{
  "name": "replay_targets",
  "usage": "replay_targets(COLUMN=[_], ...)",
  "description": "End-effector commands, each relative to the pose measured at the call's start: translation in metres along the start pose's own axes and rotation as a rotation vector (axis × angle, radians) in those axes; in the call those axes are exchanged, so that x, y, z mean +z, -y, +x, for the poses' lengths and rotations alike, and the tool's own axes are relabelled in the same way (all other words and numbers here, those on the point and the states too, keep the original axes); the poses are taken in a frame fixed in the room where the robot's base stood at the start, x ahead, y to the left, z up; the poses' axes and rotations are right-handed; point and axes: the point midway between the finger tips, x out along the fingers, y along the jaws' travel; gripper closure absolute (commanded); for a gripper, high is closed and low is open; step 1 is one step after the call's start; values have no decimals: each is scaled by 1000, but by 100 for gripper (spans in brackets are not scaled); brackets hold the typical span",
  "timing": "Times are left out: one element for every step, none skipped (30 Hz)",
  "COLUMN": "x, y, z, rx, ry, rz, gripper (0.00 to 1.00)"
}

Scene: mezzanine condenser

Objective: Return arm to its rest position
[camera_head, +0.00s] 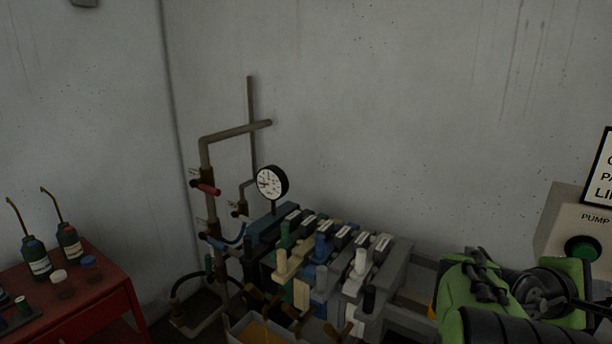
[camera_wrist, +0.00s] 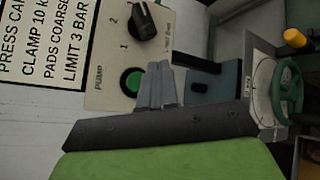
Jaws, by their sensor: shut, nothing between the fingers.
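My gripper (camera_wrist: 158,86) shows in the wrist view with its two grey fingers together and nothing between them. The fingertips overlap the lower edge of the pale pump panel (camera_wrist: 105,62) in that picture, just right of its round green button (camera_wrist: 133,82). I cannot tell the gap in depth, or whether they touch. In the head view my green and black arm is folded at the lower right, in front of the pump box (camera_head: 560,220) and its green button (camera_head: 582,248). The fingers cannot be made out there.
A plate stack (camera_head: 325,258) with several handles stands at centre, beside a dial gauge (camera_head: 271,182) and wall pipes (camera_head: 235,131). A red cart (camera_head: 95,300) with bottles is at left. The wrist view shows a green handwheel (camera_wrist: 290,88) and black selector knob (camera_wrist: 143,22).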

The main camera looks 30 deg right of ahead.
Motion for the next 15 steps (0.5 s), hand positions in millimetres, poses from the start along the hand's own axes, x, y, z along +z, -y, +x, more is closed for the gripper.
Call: replay_targets(x=[0, 0, -2, -6, -13, -28, -42, -59, -81, -98, -111, -127, -136, -142, -148], y=[0, 0, 0, 1, 2, 5, 8, 11, 17, 22, 28, 36, 44, 51, 64], z=[0, 0, -1, -4, -8, -19, -30, -45, -70, -91, -113, -144, -169, -193, -226], rx=[0, 0, -2, -6, -14, -36, -61, -97, -159, -214, -275, -361, -431, -502, -600], ry=[0, 0, -9, -29, -62, -132, -201, -280, -393, -479, -557, -652, -717, -776, -844], rz=[0, 0, 9, 29, 64, 134, 201, 276, 376, 443, 505, 571, 609, 641, 669], gripper=[100, 100, 100, 100, 100, 100, 100, 100, 100, 100, 100, 100, 100, 100, 100])
